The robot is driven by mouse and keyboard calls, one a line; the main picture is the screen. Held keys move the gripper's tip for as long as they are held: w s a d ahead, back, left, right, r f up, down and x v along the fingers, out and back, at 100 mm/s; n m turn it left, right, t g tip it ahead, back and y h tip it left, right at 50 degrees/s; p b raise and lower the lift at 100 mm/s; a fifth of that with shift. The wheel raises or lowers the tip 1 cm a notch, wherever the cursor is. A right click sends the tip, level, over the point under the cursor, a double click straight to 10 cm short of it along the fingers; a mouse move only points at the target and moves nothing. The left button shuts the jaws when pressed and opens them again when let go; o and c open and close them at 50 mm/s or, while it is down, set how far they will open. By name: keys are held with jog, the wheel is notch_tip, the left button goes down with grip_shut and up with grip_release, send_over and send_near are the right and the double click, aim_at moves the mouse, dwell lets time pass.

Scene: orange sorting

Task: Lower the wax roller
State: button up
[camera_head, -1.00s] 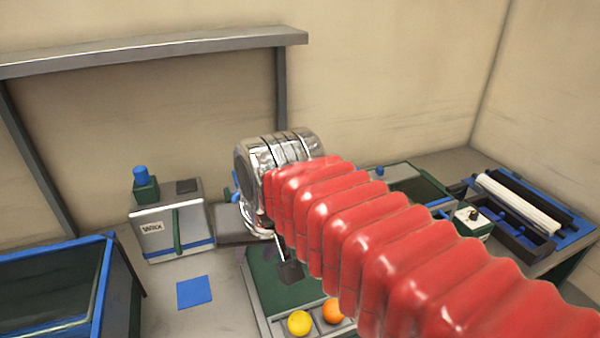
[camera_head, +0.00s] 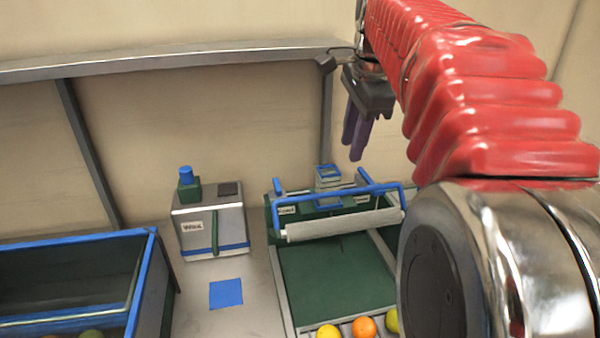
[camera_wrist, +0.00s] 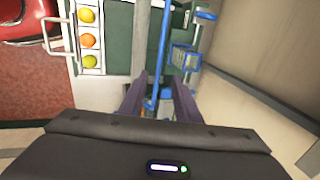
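The wax roller (camera_head: 345,225) is a white cylinder on a blue frame (camera_head: 330,193) in the head view. It is raised at the back of the green bed (camera_head: 335,278). In the wrist view the blue bar of the frame (camera_wrist: 161,50) runs up the picture between and beyond my fingers. My gripper (camera_head: 357,140) points down with purple fingers, above and behind the roller frame in the head view. In the wrist view my gripper (camera_wrist: 160,98) has its fingers apart with nothing visibly held; contact with the bar does not show.
A wax box (camera_head: 210,228) with a blue-capped bottle (camera_head: 187,180) stands left. A blue-rimmed bin (camera_head: 158,270) is at far left. A grey beam (camera_head: 200,63) crosses the back wall.

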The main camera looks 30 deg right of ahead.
jog(key=shift+f, duration=0.1)
jog(key=a+x, duration=0.1)
jog(key=x, duration=1.2)
jog(key=shift+d+f, duration=0.3)
jog(key=shift+d, duration=0.2)
jog(key=shift+c, duration=0.2)
grip_shut()
jog(key=shift+w+a, duration=0.1)
